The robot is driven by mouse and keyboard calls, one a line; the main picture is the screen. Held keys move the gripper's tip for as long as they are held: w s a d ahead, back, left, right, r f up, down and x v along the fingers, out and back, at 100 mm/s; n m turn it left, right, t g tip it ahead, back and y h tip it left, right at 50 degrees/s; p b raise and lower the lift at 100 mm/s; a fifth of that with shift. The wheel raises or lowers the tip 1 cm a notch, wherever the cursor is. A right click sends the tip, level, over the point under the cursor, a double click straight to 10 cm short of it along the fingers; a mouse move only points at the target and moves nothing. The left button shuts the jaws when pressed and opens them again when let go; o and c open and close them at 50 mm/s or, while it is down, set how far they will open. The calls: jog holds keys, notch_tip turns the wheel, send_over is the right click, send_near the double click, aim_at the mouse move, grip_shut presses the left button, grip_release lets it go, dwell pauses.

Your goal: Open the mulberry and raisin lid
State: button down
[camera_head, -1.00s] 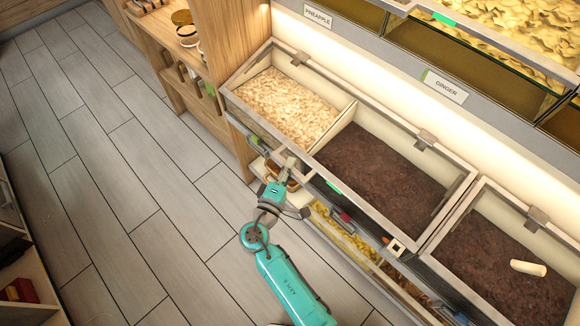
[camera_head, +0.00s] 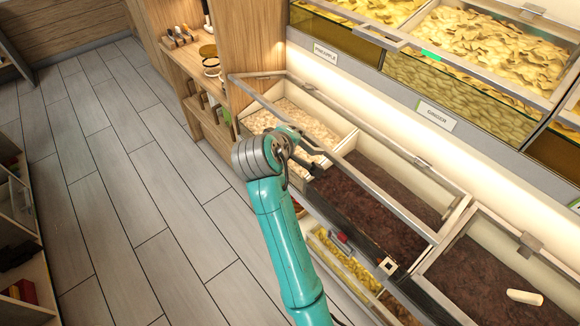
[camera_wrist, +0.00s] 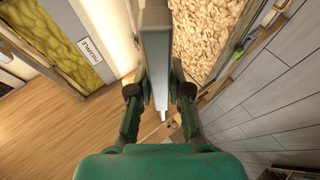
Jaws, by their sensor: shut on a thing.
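The lid (camera_head: 395,205) is a clear panel in a grey metal frame. It spans the left bin of pale pieces (camera_head: 308,127) and the middle bin of dark pieces (camera_head: 372,205), and its front bar stands raised above the bins' front edge, so it is partly open. My gripper (camera_head: 312,165) is at the front middle of this lid, partly hidden by my wrist. In the wrist view my gripper (camera_wrist: 160,88) is shut on a grey bar of the lid (camera_wrist: 162,45). No label naming mulberry or raisin is readable.
A separate right bin (camera_head: 490,280) holds dark pieces and a white scoop-like piece (camera_head: 525,297). Upper bins carry PINEAPPLE (camera_head: 325,53) and GINGER (camera_head: 436,115) labels. A wooden shelf (camera_head: 190,60) stands at the left. The tiled floor (camera_head: 130,180) is clear.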

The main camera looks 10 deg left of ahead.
jog(key=w+d+r, duration=0.2)
jog(key=w+r, duration=0.1)
jog(key=r, duration=0.2)
jog(key=w+d+r, duration=0.2)
jog(key=w+r, duration=0.1)
jog(key=r, duration=0.3)
jog(key=shift+d, duration=0.4)
jog(key=shift+r, duration=0.1)
jog(key=c, duration=1.1)
grip_release()
jog(key=v, duration=1.1)
jog(key=shift+s+a+r, duration=0.1)
jog(key=shift+s+r, duration=0.15)
jog(key=shift+s, duration=0.05)
